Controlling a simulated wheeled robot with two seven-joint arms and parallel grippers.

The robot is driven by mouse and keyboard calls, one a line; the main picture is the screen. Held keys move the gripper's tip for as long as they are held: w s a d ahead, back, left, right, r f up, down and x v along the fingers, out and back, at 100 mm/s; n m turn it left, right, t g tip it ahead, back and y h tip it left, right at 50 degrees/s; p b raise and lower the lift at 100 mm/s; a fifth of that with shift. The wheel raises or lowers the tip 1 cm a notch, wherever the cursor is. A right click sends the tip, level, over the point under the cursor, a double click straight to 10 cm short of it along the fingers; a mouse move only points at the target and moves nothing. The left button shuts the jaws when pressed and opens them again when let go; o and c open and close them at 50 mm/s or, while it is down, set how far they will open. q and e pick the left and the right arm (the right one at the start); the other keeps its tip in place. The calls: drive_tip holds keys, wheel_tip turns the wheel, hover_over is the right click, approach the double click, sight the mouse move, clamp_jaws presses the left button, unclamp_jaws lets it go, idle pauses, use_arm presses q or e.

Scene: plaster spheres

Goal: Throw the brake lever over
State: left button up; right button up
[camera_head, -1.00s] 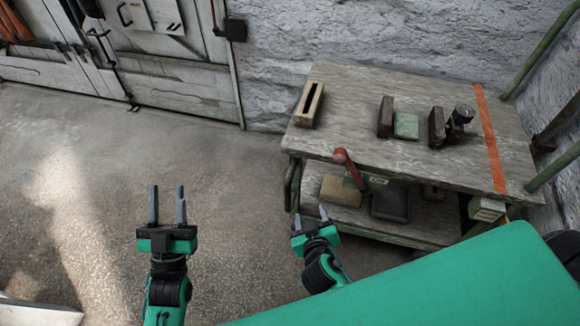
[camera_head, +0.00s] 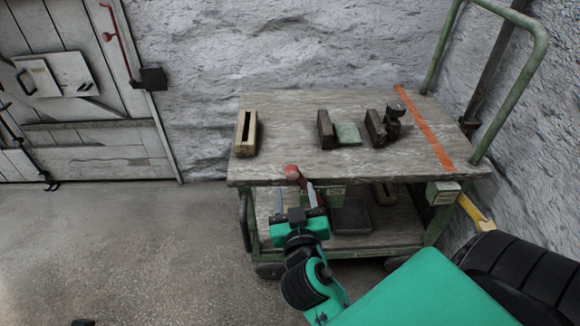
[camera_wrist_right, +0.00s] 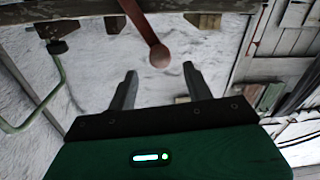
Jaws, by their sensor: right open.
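The brake lever is a red-brown bar with a round red knob (camera_head: 292,171) at the front edge of a cart. Its bar (camera_wrist_right: 138,18) hangs in from the top of the right wrist view, with the knob (camera_wrist_right: 159,56) at its end. My right gripper (camera_head: 295,191) is open just in front of the lever and partly hides its bar. In the right wrist view the knob appears beyond the two fingertips (camera_wrist_right: 160,74), between them sideways; no grip on it shows. My left gripper is not in view.
The green-framed cart has a grey wooden top (camera_head: 290,120) with a slotted block (camera_head: 245,133), dark blocks, a green block (camera_head: 347,134) and an orange stripe (camera_head: 425,127). Its lower shelf holds a dark box (camera_head: 352,218).

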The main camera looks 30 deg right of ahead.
sight(291, 168)
drive_tip(key=x, duration=0.9)
drive_tip(key=shift+c, duration=0.2)
clamp_jaws()
